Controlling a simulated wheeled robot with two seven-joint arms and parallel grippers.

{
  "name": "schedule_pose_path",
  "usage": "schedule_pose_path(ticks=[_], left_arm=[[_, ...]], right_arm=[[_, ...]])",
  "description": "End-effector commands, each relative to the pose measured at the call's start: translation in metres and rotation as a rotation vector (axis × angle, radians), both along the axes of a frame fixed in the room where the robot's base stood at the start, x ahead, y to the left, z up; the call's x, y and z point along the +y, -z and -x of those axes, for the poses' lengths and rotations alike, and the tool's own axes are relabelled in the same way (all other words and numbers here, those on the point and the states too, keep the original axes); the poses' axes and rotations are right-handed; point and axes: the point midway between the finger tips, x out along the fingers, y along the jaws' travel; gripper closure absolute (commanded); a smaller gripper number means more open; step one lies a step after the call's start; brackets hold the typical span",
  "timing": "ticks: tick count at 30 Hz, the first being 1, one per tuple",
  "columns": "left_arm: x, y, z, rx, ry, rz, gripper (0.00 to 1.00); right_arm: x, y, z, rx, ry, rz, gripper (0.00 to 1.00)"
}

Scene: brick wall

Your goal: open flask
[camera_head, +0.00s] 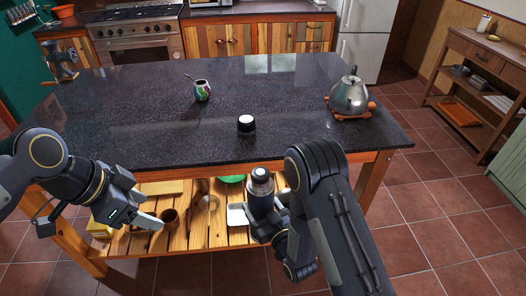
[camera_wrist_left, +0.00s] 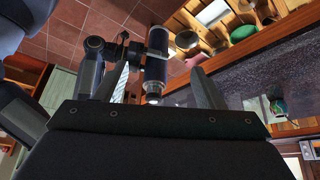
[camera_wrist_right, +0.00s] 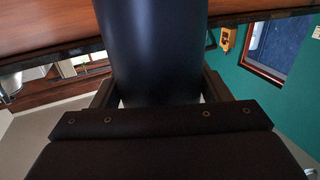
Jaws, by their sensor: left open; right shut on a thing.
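The flask (camera_head: 260,200) is a dark blue cylinder with a silvery collar and dark top. It is upright in front of the counter's near edge, in the head view. My right gripper (camera_head: 262,222) is shut on its body, partly hidden by my right arm. The flask fills the middle of the right wrist view (camera_wrist_right: 150,50). A small black cap or cup with a white top (camera_head: 246,124) stands on the counter. My left gripper (camera_head: 148,222) is open and empty, left of the flask and apart from it. The flask also shows between its fingers, farther off, in the left wrist view (camera_wrist_left: 157,65).
The dark counter (camera_head: 150,135) holds a mate cup with a straw (camera_head: 202,91), a steel kettle (camera_head: 350,95) on an orange trivet and a grinder (camera_head: 60,62) at the far left. The slatted lower shelf (camera_head: 190,238) holds brown pots and a green bowl. The counter's middle is mostly clear.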

Motion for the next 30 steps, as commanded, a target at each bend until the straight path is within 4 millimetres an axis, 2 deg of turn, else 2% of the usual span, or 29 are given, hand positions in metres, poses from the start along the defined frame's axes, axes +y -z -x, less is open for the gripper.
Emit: schedule_pose_path(ticks=[1, 6, 11, 15, 18, 22, 25, 30], left_arm=[[-0.01, -0.004, -0.019, -0.019, 0.136, -0.041, 0.37], [-0.046, -0.013, -0.072, -0.098, 0.6, -0.176, 0.37], [-0.095, -0.011, -0.115, -0.168, 1.049, -0.292, 0.37], [-0.146, -0.003, -0.142, -0.219, 1.44, -0.382, 0.37], [-0.18, 0.004, -0.153, -0.245, 1.685, -0.43, 0.37], [-0.215, 0.013, -0.16, -0.266, 1.928, -0.473, 0.37], [-0.231, 0.017, -0.161, -0.274, 2.043, -0.488, 0.37], [-0.241, 0.027, -0.161, -0.279, 2.117, -0.497, 0.37]], right_arm=[[0.0, -0.002, -0.001, -0.006, 0.0, -0.002, 0.94], [0.0, -0.002, -0.001, -0.006, 0.0, -0.002, 0.94], [0.0, -0.002, -0.001, -0.006, 0.0, -0.002, 0.94], [0.0, -0.002, -0.001, -0.006, 0.0, -0.002, 0.94], [0.0, -0.002, -0.001, -0.006, 0.0, -0.002, 0.94], [0.0, -0.002, -0.001, -0.006, 0.0, -0.002, 0.94], [0.0, -0.002, -0.001, -0.006, 0.0, -0.002, 0.94], [0.0, -0.002, -0.001, -0.006, 0.0, -0.002, 0.94]])
